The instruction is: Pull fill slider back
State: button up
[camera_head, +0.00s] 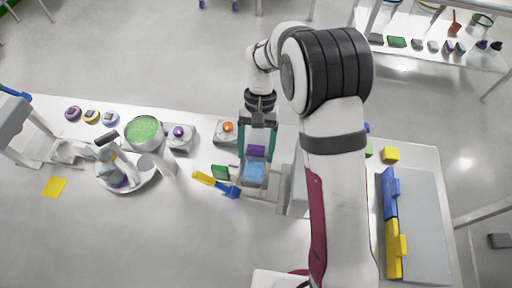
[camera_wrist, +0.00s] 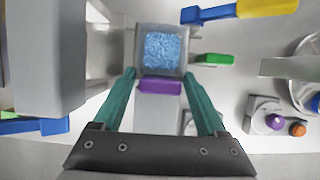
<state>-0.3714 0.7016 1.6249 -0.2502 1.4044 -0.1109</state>
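The slider shows as a grey box with blue granules (camera_wrist: 163,50) and a purple block (camera_wrist: 160,87) at its near edge. In the head view the blue-filled box (camera_head: 254,173) and purple block (camera_head: 256,151) sit on a grey rail fixture at the table's middle. My gripper (camera_wrist: 160,73) has two teal fingers, one on each side of the purple block, with narrow gaps visible in the wrist view. The gripper (camera_head: 256,157) points down over the block in the head view. It looks open. Fingertip depth relative to the block is unclear.
A tall grey housing (camera_wrist: 58,55) stands close to the left finger in the wrist view. A blue and yellow handle (camera_head: 215,184), a green block (camera_head: 220,172) and an orange button box (camera_head: 227,130) lie left of the slider. A green-filled bowl (camera_head: 144,131) stands farther left.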

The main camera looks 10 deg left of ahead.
grip_shut()
jog(key=w, duration=1)
jog(key=o, duration=0.8)
grip_release()
jog(key=v, duration=0.7)
jog(key=shift+w+r, duration=0.15)
jog(key=shift+r, duration=0.1)
